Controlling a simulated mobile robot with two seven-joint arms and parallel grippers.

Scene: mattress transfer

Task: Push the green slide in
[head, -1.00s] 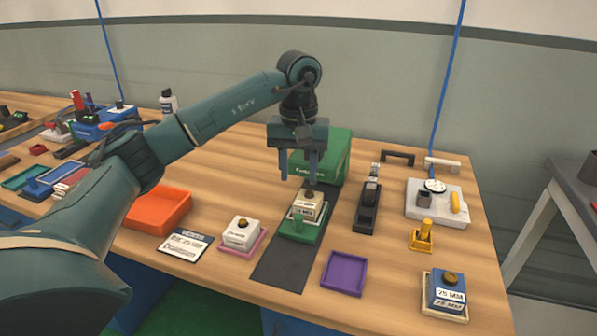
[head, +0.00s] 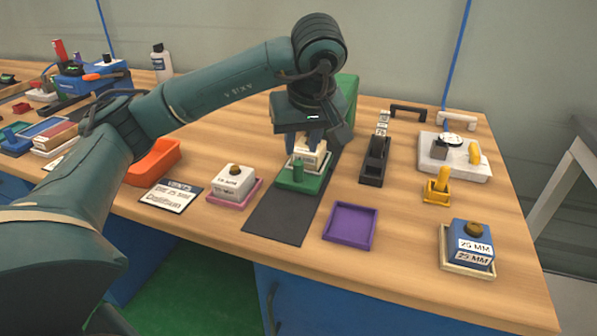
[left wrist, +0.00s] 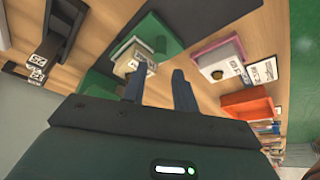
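The green slide (head: 312,187) is a flat green plate with a short upright green post (head: 298,171) at its near side. It carries a cream block (head: 312,158) with a label and lies on a dark mat strip (head: 272,222) that runs back towards a green box (head: 347,95). In the left wrist view the slide (left wrist: 150,30) and cream block (left wrist: 126,66) show beyond the fingertips. My left gripper (head: 312,142) points down over the block, fingers apart. I cannot tell whether they touch it. My arm partly hides the box. My right gripper is not in view.
A white block on a pink tray (head: 233,187) stands left of the mat, a purple tray (head: 350,225) right of it. A black tool (head: 374,161) lies to the right. A blue block (head: 473,243) sits at the front right. Bare wood lies between them.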

